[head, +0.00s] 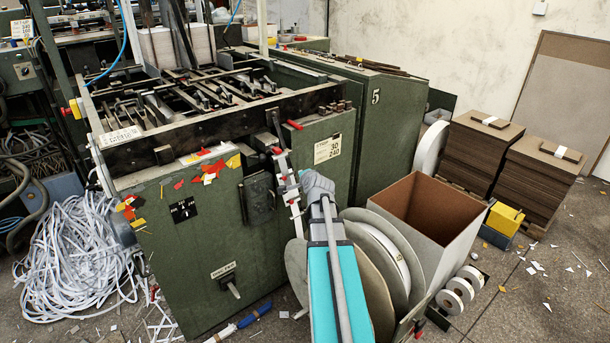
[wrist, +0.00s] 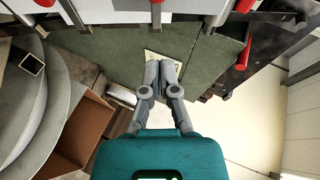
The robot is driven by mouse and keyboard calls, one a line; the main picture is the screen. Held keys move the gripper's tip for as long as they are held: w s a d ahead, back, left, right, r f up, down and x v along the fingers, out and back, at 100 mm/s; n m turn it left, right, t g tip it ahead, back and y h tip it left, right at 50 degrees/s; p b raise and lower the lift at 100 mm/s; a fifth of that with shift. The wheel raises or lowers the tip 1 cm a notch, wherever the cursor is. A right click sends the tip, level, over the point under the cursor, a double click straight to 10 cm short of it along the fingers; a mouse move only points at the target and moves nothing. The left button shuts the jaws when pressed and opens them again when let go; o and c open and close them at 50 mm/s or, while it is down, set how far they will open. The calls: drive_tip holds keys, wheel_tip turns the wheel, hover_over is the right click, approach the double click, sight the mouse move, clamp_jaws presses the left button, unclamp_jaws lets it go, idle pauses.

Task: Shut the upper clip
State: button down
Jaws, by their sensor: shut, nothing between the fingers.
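A pale upright rail (head: 293,198) with several small red-tipped parts stands at the front right corner of the green machine. I cannot tell for certain which part is the upper clip, or whether it is open or shut. In the wrist view, a pale bar (wrist: 112,18) with red parts runs across the top, beyond my fingertips. My gripper (wrist: 163,63) is shut and empty; its grey fingers are close together in front of a green panel and appear apart from the red parts. In the head view my arm's grey joint hides part of the rail's surroundings.
A red-ended lever (head: 293,125) sticks out from the machine's top edge. Large reels (head: 385,255) and an open box (head: 430,215) stand close to the right of my arm. Stacked boards (head: 475,150) are farther right. Shredded strips (head: 75,260) litter the left floor.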

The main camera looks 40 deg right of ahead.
drive_tip(key=shift+w+d+f+b, duration=0.3)
drive_tip(key=shift+w+d, duration=0.15)
drive_tip(key=shift+d, duration=0.05)
idle(0.4)
drive_tip(key=r+p+v, duration=0.1)
drive_tip(key=p+v, duration=0.1)
drive_tip(key=v, duration=0.2)
drive_tip(key=w+a+f+b, duration=0.2)
drive_tip(key=w+a, duration=0.2)
drive_tip(key=a, duration=0.4)
drive_tip(key=shift+w+f, duration=0.25)
drive_tip(key=shift+f, duration=0.1)
idle(0.4)
